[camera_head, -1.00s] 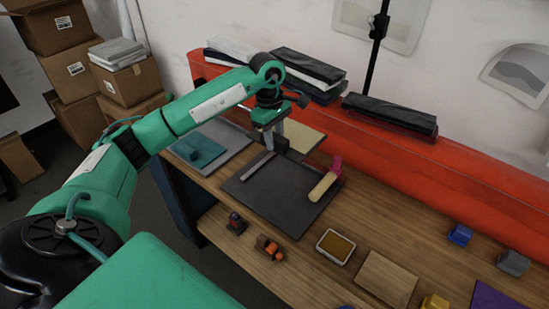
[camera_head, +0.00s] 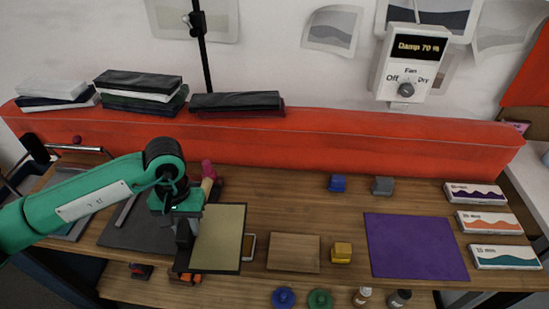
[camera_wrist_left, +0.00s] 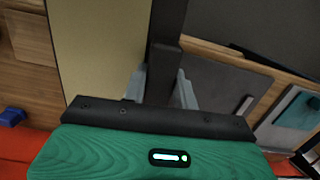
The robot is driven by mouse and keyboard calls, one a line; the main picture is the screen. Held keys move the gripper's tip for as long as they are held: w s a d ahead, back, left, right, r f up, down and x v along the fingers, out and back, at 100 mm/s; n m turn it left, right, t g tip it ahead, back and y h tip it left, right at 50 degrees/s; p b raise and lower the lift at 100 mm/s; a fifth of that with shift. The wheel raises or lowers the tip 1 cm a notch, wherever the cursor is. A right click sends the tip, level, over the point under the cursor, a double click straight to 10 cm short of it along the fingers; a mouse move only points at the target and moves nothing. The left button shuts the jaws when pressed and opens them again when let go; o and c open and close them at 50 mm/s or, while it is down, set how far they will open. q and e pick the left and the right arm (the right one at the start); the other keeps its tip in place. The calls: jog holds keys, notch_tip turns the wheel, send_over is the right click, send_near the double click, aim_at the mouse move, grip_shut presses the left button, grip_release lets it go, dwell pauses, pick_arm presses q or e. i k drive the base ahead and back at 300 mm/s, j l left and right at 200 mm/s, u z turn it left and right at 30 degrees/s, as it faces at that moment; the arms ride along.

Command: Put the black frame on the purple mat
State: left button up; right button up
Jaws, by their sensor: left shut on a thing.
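The black frame (camera_head: 220,238) has a thin dark border around a beige panel. In the head view it is held over the left half of the table, left of the wooden board. My left gripper (camera_head: 184,243) is shut on its left border. In the left wrist view, the fingers (camera_wrist_left: 160,88) close on the dark edge bar, and the beige panel of the black frame (camera_wrist_left: 100,50) fills the left part. The purple mat (camera_head: 415,246) lies flat and bare on the right half of the table. My right gripper is not in view.
A wooden board (camera_head: 293,252) and a yellow block (camera_head: 342,252) lie between frame and mat. A blue block (camera_head: 337,183) and a grey block (camera_head: 383,186) stand behind. Several boxes (camera_head: 490,223) line the mat's right. A red padded ledge (camera_head: 330,143) runs along the back.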

aim_at(416, 244)
jog(key=i+j+z, duration=0.1)
jog(key=i+z, duration=0.35)
jog(key=z, duration=1.6)
